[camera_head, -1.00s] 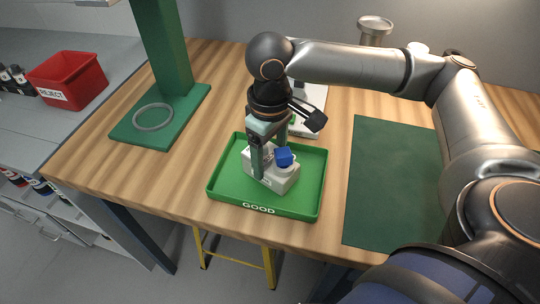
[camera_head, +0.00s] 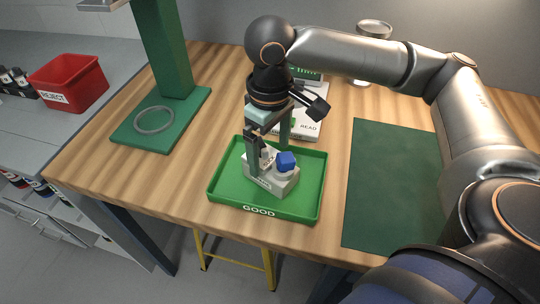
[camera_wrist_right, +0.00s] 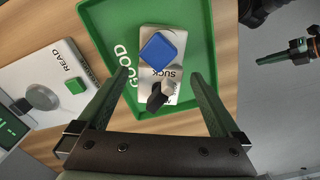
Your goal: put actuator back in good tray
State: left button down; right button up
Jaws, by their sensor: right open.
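The actuator (camera_head: 262,182), a pale grey block with a blue knob (camera_head: 286,161), sits inside the green tray marked GOOD (camera_head: 225,200). The actuator also shows in the right wrist view (camera_wrist_right: 150,92), where its top reads SUCK. My right gripper (camera_head: 268,160) points down over the tray, with its two fingers apart. In the right wrist view the fingers (camera_wrist_right: 164,80) are spread wide, one to each side of the actuator, with green tray floor showing between.
A white device marked READ (camera_head: 308,126) stands behind the tray. A green stand with a ring (camera_head: 154,119) is at the left. A red REJECT bin (camera_head: 66,82) is farther left. A dark green mat (camera_head: 392,190) lies to the right, bare.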

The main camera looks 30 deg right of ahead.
aim_at(270, 159)
pick_arm(q)
jog(key=shift+s+a+r+p, duration=0.25)
jog(key=shift+a+r+p, duration=0.2)
jog(key=shift+a+p, duration=0.3)
pick_arm(e)
notch_tip(270, 159, up, 9)
pick_arm(q)
jog(key=shift+d, duration=0.1)
